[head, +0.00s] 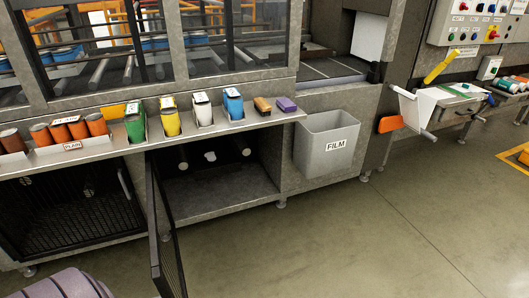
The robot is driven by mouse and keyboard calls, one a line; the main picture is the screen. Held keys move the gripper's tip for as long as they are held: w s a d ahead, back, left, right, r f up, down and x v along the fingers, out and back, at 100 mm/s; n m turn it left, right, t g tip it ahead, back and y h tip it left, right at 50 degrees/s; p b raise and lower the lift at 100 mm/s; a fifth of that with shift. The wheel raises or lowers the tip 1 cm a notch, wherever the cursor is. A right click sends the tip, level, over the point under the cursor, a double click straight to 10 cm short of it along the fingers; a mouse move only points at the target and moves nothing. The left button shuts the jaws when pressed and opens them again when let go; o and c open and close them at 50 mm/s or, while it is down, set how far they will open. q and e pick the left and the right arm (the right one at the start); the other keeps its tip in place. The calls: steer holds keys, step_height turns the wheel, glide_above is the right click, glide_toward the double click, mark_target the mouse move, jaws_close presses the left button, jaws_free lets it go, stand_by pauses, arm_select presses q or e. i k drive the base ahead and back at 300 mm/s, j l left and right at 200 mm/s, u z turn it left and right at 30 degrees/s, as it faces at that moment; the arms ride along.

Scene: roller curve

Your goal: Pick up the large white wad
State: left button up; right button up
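A small white wad (210,156) shows inside the open compartment (225,185) under the shelf, toward its back, between two roller ends (182,158). It looks crumpled; no other wad is clear to compare its size. What holds it up there is too small to tell. Neither of my grippers is in the head view.
A black mesh door (168,235) stands swung open at the compartment's left side, jutting toward me. A shelf (230,127) with several coloured containers overhangs the opening. A grey bin marked FILM (312,150) hangs to the right. The floor (330,240) in front is clear.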

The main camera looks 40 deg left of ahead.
mark_target(210, 156)
steer(key=i+l, duration=0.15)
steer(key=i, duration=0.3)
steer(key=i+l+u, duration=0.1)
steer(key=i, duration=0.35)
steer(key=i+j+u, duration=0.1)
steer(key=i+u, duration=0.45)
steer(key=u, duration=0.25)
steer(key=i+l+u, duration=0.1)
steer(key=i+u, duration=0.3)
steer(key=k, duration=0.1)
